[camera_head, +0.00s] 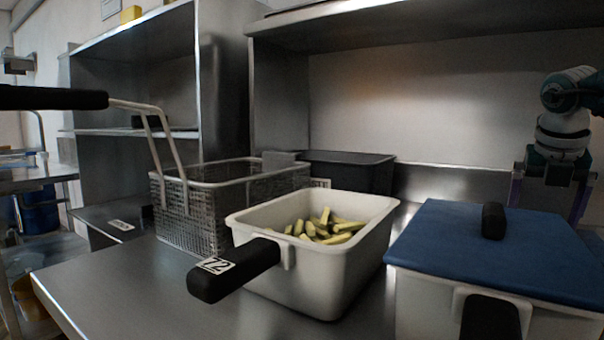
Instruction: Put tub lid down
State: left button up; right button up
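The blue tub lid (452,246), with a black knob (493,220), lies flat over a white tub (428,307) at the right front. It covers that tub, so the contents are hidden. A second white tub (350,272) stands uncovered in the middle, with several pale yellow-green sticks (324,228) inside and a black handle marked 72. My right gripper (546,200) points down behind the lid at the right. Its fingers are spread apart, with nothing visible between them, and their tips are hidden behind the lid. My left gripper is not in view.
A wire fry basket (190,217) stands left of the open tub, its long black handle (52,97) reaching to the left edge. A dark container (350,172) stands behind. Metal shelving (222,90) rises at the back left. The steel counter (130,288) is clear at front left.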

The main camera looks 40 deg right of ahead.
jog(key=p+v, duration=0.1)
jog(key=v, duration=1)
jog(key=shift+p, duration=0.35)
